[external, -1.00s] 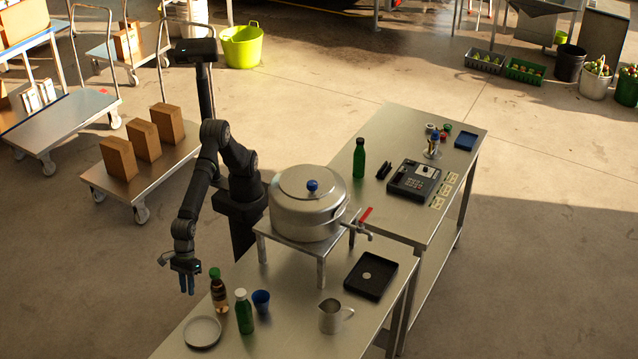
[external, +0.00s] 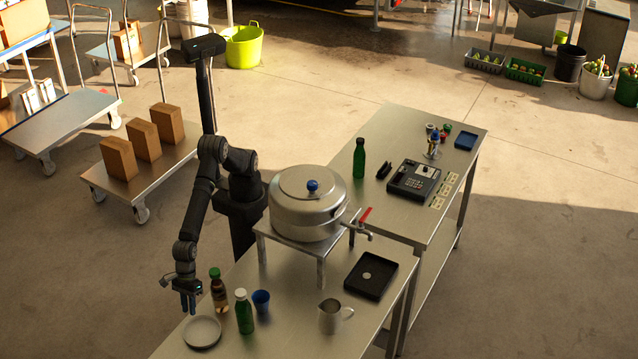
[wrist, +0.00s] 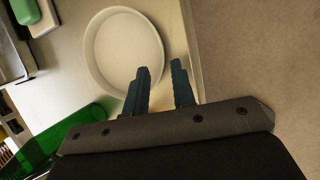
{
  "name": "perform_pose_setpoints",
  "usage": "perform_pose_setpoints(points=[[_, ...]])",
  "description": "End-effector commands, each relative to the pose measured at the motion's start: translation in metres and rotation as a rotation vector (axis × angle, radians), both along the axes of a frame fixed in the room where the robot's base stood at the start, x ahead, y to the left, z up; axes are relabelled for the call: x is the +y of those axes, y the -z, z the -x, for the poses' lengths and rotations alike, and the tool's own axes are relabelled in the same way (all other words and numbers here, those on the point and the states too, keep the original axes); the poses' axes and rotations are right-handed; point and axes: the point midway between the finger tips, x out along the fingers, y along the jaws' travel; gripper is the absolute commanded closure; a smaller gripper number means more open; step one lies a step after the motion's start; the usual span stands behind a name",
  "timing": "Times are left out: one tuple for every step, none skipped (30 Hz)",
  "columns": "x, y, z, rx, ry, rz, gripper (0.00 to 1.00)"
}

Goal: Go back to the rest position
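My gripper (external: 188,302) hangs pointing down near the left edge of the front steel table, above and beside the grey plate (external: 202,332). In the wrist view its two fingers (wrist: 160,85) are apart with nothing between them, and the empty round plate (wrist: 124,52) lies beyond them. A brown bottle with a green cap (external: 219,291) stands just right of the gripper in the external view, apart from it or nearly so; the exact gap cannot be told.
A green bottle with a white cap (external: 244,312), a blue cup (external: 261,300) and a metal jug (external: 331,316) stand on the table. A large pot with a tap (external: 308,205) sits on a raised stand.

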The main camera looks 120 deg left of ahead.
Motion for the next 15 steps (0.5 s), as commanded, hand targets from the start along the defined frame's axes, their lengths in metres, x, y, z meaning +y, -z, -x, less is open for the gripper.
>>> perform_pose_setpoints(points=[[-0.003,0.010,-0.002,0.001,0.000,-0.002,0.76],[-0.005,0.014,-0.003,0.000,0.000,-0.001,0.76],[-0.008,0.021,-0.004,0.001,0.000,-0.002,0.76],[-0.010,0.025,-0.005,0.001,0.000,-0.002,0.76],[-0.012,0.029,-0.006,0.000,0.000,-0.002,0.76],[-0.014,0.035,-0.007,0.001,0.000,-0.002,0.76],[-0.015,0.040,-0.008,0.001,0.000,-0.002,0.76],[-0.016,0.040,-0.008,0.000,0.000,0.000,0.76],[-0.016,0.028,-0.008,-0.002,0.000,0.004,0.76],[-0.016,0.025,-0.008,-0.002,0.000,0.003,0.76],[-0.016,0.021,-0.008,-0.002,0.000,0.003,0.76],[-0.016,0.017,-0.008,-0.001,0.000,0.003,0.76],[-0.016,0.015,-0.008,-0.001,0.000,0.002,0.76],[-0.015,0.013,-0.008,-0.001,0.000,0.001,0.76],[-0.015,0.010,-0.008,-0.001,0.000,0.001,0.76]])
